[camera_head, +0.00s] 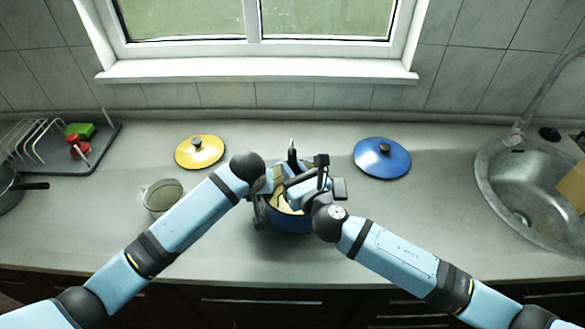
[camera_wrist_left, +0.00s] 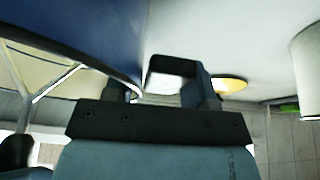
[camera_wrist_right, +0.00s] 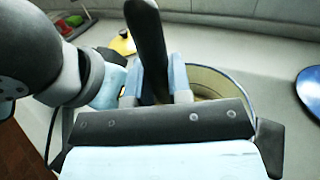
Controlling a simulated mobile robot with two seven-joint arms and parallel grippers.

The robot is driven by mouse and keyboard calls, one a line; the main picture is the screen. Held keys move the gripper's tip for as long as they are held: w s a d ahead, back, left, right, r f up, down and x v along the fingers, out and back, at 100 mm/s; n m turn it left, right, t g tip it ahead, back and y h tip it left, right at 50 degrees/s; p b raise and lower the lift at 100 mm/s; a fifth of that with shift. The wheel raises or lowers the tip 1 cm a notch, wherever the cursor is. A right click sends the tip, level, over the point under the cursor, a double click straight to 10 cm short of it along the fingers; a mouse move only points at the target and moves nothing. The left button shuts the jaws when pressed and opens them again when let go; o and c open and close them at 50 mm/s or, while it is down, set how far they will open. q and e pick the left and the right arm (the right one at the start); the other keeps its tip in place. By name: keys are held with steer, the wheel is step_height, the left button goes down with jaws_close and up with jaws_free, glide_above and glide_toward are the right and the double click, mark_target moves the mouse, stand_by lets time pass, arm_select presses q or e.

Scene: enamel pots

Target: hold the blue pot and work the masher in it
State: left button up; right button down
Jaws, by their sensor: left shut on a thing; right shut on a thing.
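The blue pot (camera_head: 288,224) with a cream inside stands on the counter in the head view, partly hidden by my grippers. Its blue wall (camera_wrist_left: 88,30) fills the upper left of the left wrist view. My left gripper (camera_head: 258,206) is at the pot's left side, shut on its dark loop handle (camera_wrist_left: 172,67). My right gripper (camera_head: 287,182) is over the pot, shut on the black handle of the masher (camera_wrist_right: 149,45). In the right wrist view the handle stands between the fingers, with the pot's rim behind. The masher's lower end is hidden there.
A yellow lid (camera_head: 200,153) and a blue lid (camera_head: 382,160) lie on the counter behind the pot. A pale cup (camera_head: 162,196) stands at left near my left arm. A dish rack (camera_head: 60,150) is far left, a sink (camera_head: 520,195) far right.

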mark_target(295, 158)
steer(key=shift+f, duration=0.5)
steer(key=shift+r, duration=0.1)
steer(key=shift+r, duration=2.65)
steer(key=shift+w, duration=0.1)
steer(key=shift+w+d, duration=0.2)
step_height(295, 158, up, 12)
steer(key=w, duration=0.1)
steer(key=shift+d+f, duration=0.2)
steer(key=shift+d, duration=0.2)
